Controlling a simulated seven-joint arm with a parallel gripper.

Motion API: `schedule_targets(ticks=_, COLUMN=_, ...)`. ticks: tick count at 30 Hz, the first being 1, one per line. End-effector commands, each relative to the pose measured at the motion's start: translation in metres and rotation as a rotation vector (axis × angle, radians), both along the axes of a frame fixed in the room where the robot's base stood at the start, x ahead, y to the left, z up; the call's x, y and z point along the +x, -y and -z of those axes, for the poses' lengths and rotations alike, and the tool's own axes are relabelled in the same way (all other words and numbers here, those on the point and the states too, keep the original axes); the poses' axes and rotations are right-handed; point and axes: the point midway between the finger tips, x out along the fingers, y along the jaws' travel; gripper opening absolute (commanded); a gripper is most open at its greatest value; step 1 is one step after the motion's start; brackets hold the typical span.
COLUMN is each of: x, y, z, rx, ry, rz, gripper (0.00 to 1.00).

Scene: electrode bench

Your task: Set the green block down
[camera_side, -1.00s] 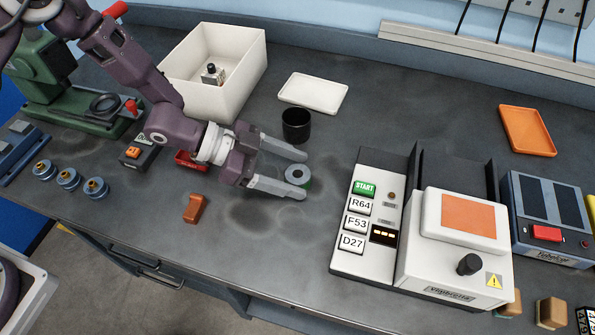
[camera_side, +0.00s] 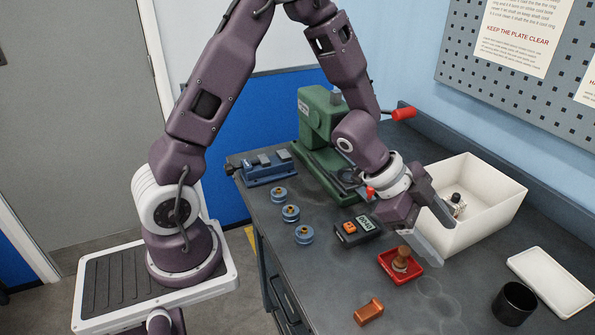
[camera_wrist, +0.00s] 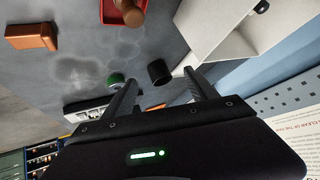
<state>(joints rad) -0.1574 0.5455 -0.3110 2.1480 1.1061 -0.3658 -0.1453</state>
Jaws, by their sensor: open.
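In the wrist view both fingers (camera_wrist: 160,84) are spread apart.
A green press (camera_side: 318,125), blue discs (camera_side: 291,213) and a small black device (camera_side: 366,227) stand left of my gripper. An orange-brown block (camera_side: 368,311) lies in front. A white tray (camera_side: 550,280) lies at right, beside the black cup. Bench between is clear.

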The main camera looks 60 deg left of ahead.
Motion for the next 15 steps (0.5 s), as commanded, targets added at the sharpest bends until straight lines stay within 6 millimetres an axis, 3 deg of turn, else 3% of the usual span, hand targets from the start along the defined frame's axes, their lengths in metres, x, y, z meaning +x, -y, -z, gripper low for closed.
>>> schedule_targets(ticks=1, x=0.003, y=-0.029, z=-0.031, rx=0.093, ry=0.036, rz=-0.128, gripper=0.67)
schedule_targets(ticks=2, x=-0.001, y=-0.048, z=-0.047, rx=0.143, ry=0.044, rz=-0.217, gripper=0.67)
schedule_targets(ticks=4, x=-0.023, y=-0.091, z=-0.086, rx=0.221, ry=0.044, rz=-0.435, gripper=0.67)
schedule_targets(ticks=7, x=-0.087, y=-0.134, z=-0.132, rx=0.229, ry=-0.016, rz=-0.734, gripper=0.67)
schedule_targets(ticks=9, x=-0.141, y=-0.144, z=-0.146, rx=0.170, ry=-0.099, rz=-0.886, gripper=0.67)
schedule_targets(ticks=12, x=-0.205, y=-0.137, z=-0.150, rx=0.053, ry=-0.228, rz=-0.996, gripper=0.67)
schedule_targets(ticks=15, x=-0.245, y=-0.123, z=-0.149, rx=-0.037, ry=-0.324, rz=-1.025, gripper=0.67)
